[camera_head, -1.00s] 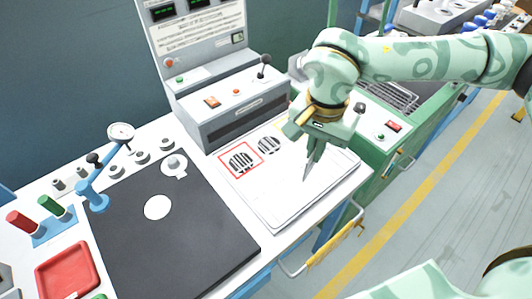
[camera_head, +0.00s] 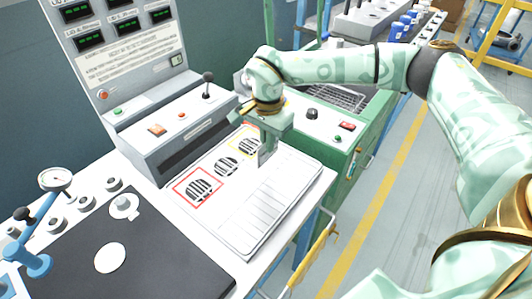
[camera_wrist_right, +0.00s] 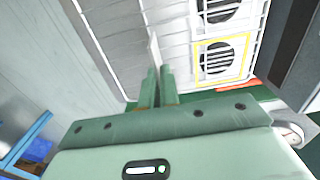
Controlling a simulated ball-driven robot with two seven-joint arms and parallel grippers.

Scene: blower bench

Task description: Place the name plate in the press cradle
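My right gripper (camera_head: 268,141) points down at the back edge of the ribbed white tray (camera_head: 270,205). In the right wrist view its fingers (camera_wrist_right: 157,88) are close together on a thin pale plate (camera_wrist_right: 153,47), which sticks out edge-on beyond the tips. This looks like the name plate; no lettering shows. In the head view the plate (camera_head: 264,158) hangs below the fingers; I cannot tell whether it touches the tray. I cannot make out the press cradle for certain. My left gripper is not in view.
A grey console (camera_head: 170,130) with a lever stands behind. A black mat (camera_head: 150,260) and a blue stand with a gauge (camera_head: 56,180) are at left.

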